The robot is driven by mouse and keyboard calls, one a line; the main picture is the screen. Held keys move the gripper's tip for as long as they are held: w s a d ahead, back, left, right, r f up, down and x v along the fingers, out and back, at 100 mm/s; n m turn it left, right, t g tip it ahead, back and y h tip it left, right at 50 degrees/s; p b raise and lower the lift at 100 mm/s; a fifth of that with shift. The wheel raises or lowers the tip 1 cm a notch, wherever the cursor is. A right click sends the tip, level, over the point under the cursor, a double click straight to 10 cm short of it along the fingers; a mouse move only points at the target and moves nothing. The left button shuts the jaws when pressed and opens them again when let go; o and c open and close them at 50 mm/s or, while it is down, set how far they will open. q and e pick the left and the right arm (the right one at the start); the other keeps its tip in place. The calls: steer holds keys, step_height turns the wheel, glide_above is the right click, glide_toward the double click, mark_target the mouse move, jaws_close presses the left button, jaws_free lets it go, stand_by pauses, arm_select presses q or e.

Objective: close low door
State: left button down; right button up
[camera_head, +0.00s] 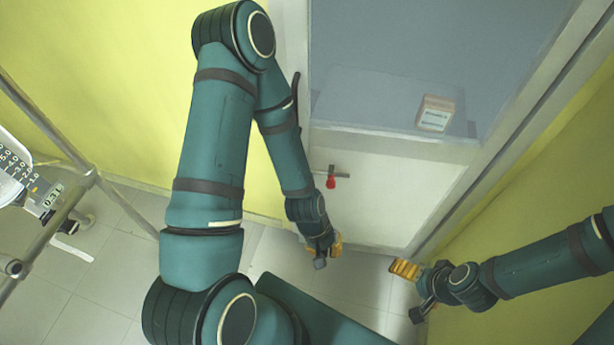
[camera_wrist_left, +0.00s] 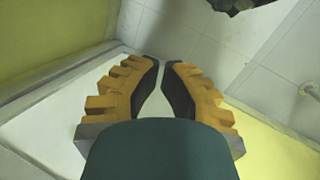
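The low door (camera_head: 382,195) is a white panel below a large glass pane in the head view. A red-knobbed latch (camera_head: 331,182) sits at its upper left. I cannot tell whether the door is fully shut. My left gripper (camera_head: 329,251) is low in front of the door's bottom left part, below the latch. In the left wrist view its orange and black fingers (camera_wrist_left: 161,66) nearly meet at the tips, with nothing between them. Contact with the door cannot be told. My right gripper (camera_head: 411,291) is right of the door's lower corner, fingers apart and seemingly empty.
Behind the glass pane (camera_head: 420,40) a small orange and white box (camera_head: 435,113) lies on a shelf. A black handle (camera_head: 296,84) is on the left frame. The tiled floor (camera_head: 95,265) has free room.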

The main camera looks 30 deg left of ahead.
arm_select(q)
steer(key=s+a+f+n+g+h, duration=0.3)
steer(key=s+n+h, duration=0.2)
steer(key=n, duration=1)
steer(key=w+a+n+t+y, duration=0.1)
steer(key=w+a+n+t, duration=0.4)
steer(key=a+n+t, duration=0.7)
steer(key=w+a+n+t+y, duration=0.1)
steer(key=w+a+n+t, duration=0.45)
steer(key=n, duration=1.25)
steer(key=w+a+b+x, duration=0.1)
steer(key=a+b+x, duration=0.1)
steer(key=x, duration=1)
steer(key=shift+w+a+r+b, duration=0.25)
steer(key=shift+r+b, duration=0.1)
steer(key=shift+b, duration=0.4)
